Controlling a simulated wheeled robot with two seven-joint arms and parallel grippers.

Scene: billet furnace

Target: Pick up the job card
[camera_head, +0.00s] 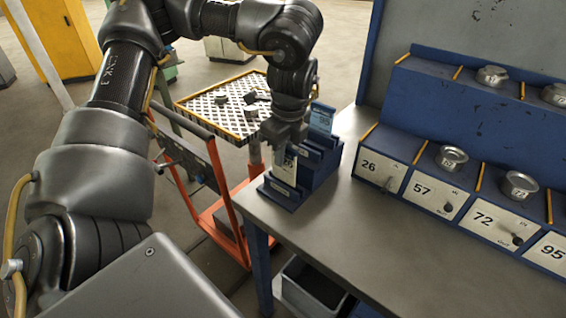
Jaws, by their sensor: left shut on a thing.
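My left gripper (285,143) points down over the blue stepped card holder (318,165) at the left end of the bench. It is shut on a pale card (285,170), which I take to be the job card. The card stands upright at the holder's front part, and dark print shows near its top. The gripper covers its upper edge. I cannot tell whether its lower edge still sits in the slot. A light-blue card (321,117) stands in the back of the holder. My right gripper is not in view.
The grey bench (370,235) has clear room in front of the holder. A blue rack (450,180) with numbered plates and small metal dishes stands to the right. An orange trolley (215,165) and a perforated table (230,100) stand behind. A grey bin (310,290) is under the bench.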

